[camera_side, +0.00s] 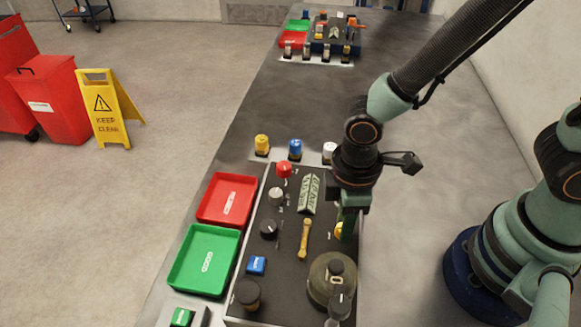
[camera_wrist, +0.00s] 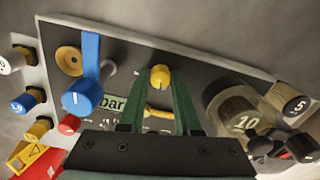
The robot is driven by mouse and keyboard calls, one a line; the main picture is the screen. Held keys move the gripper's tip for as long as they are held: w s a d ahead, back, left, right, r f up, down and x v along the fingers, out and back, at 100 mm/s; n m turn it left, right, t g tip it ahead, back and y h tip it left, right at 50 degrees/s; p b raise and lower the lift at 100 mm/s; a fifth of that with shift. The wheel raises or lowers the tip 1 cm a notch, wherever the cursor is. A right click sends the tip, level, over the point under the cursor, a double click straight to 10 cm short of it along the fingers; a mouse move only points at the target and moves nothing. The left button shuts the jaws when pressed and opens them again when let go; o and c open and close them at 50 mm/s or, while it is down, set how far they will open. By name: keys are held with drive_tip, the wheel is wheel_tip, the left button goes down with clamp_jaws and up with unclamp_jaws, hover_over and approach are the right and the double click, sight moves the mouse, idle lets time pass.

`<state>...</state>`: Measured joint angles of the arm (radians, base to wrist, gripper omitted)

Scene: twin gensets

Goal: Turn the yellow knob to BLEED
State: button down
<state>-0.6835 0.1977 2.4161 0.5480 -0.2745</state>
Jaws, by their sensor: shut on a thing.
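The yellow knob (camera_wrist: 160,77) sits on the dark control panel (camera_wrist: 130,62) and shows between my two fingertips in the wrist view. In the side view only a part of the yellow knob (camera_side: 339,231) shows at the panel's right edge, beside my gripper (camera_side: 346,222). My gripper comes down from above and is shut on the yellow knob. A small white mark shows on the knob's face. I cannot read a BLEED label or tell which position the knob points to.
A large olive dial (camera_side: 328,284), a yellow lever (camera_side: 304,240) and a red knob (camera_side: 284,169) crowd the panel. In the wrist view a blue lever (camera_wrist: 82,96) stands left of my fingers. Red (camera_side: 228,197) and green (camera_side: 205,258) trays lie left of the panel.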

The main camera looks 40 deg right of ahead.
drive_tip(key=shift+w+m, duration=0.2)
drive_tip(key=shift+m, duration=0.4)
drive_tip(key=m, duration=0.2)
drive_tip(key=shift+m, duration=0.4)
drive_tip(key=m, duration=0.5)
drive_tip(key=shift+s+d+t, duration=0.15)
drive_tip(key=shift+s+t, duration=0.05)
drive_tip(key=shift+t, duration=0.1)
drive_tip(key=m, duration=0.4)
drive_tip(key=shift+s+m, duration=0.15)
drive_tip(key=shift+m, duration=0.25)
drive_tip(key=shift+f+m+y, duration=0.1)
drive_tip(key=shift+m+y, duration=0.2)
drive_tip(key=shift+m, duration=1.6)
drive_tip(key=c, duration=0.6)
unclamp_jaws()
